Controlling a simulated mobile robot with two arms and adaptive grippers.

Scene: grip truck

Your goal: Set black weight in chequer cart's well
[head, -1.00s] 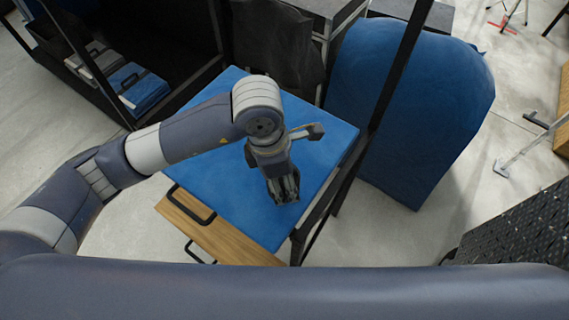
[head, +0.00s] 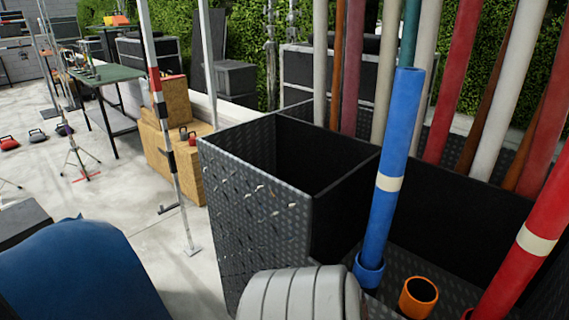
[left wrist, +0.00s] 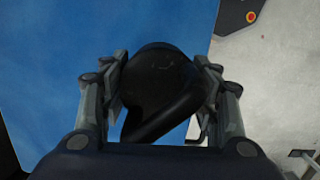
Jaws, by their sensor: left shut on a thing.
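In the left wrist view my left gripper (left wrist: 160,78) is shut on the black weight (left wrist: 158,98), a dark rounded body with a thick handle. The weight is over or on a blue surface; I cannot tell whether it touches. The chequer cart (head: 262,225), in dark raised-pattern plate, stands in the middle of the head view. Its open well (head: 300,165) is black-walled, and the part of it that I see looks empty. My left gripper is outside the head view; only a pale part of my arm shows at the bottom. My right gripper is not in view.
The cart's right part holds several tall poles, a blue tube (head: 393,150) and a red tube (head: 535,240). A striped pole (head: 165,130) on a foot stands left of the cart. A blue-covered bulk (head: 80,275) is at the lower left. Bare floor lies between them.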

